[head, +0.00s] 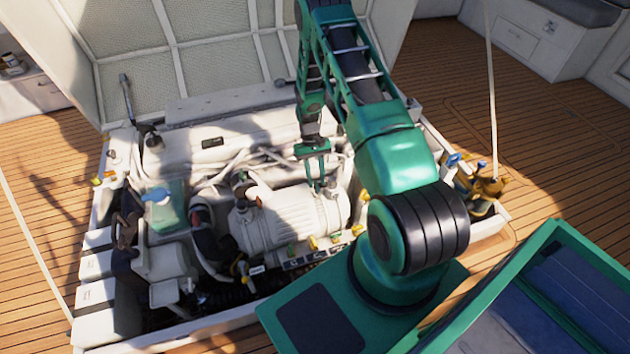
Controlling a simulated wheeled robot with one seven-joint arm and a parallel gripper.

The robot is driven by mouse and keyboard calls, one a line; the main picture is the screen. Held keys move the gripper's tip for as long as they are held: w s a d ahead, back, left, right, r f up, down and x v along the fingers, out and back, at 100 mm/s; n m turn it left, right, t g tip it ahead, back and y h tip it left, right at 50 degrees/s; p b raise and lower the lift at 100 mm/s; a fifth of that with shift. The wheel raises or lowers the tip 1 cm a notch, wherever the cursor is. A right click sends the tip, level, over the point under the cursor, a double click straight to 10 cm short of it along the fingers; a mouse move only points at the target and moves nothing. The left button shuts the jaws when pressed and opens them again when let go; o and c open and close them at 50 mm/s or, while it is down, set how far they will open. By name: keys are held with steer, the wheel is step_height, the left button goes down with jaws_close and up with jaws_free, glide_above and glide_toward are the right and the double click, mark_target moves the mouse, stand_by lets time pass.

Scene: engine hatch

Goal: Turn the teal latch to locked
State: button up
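My gripper (315,184) points down over the engine bay, above the right end of the white ribbed cylinder (290,220). Its two teal fingers look close together, and the picture is too small to tell whether they are open or shut. I see nothing clearly held between them, and I cannot tell whether the tips touch anything. I cannot pick out a teal latch with certainty. My arm covers the right part of the bay and could hide it.
A raised hatch lid (200,60) stands behind the bay. A translucent teal tank (165,212) with a light blue cap sits at left. Several small yellow fittings (313,243) line the front edge. A blue handle (453,160) and brass parts (487,187) are at right. Wooden deck (560,150) is clear.

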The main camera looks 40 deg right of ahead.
steer(key=v, duration=1)
steer(key=shift+w, duration=0.1)
steer(key=s+r+t, duration=0.1)
steer(key=s+r, duration=0.3)
steer(key=r, duration=0.5)
steer(key=s+d+r+m+h, duration=0.1)
steer(key=s+r, duration=0.2)
steer(key=r, duration=0.6)
steer(key=s+r+t, duration=0.1)
steer(key=s+r, duration=0.3)
steer(key=r, duration=0.5)
steer(key=s+a+r, duration=0.2)
steer(key=s+r, duration=0.1)
steer(key=s, duration=0.4)
steer(key=s+a+r+m+t, duration=0.1)
steer(key=s+r, duration=0.3)
steer(key=s, duration=0.4)
steer(key=s+a+r+m+t, duration=0.1)
steer(key=s+a+r, duration=0.2)
steer(key=s, duration=0.5)
steer(key=shift+r, duration=0.3)
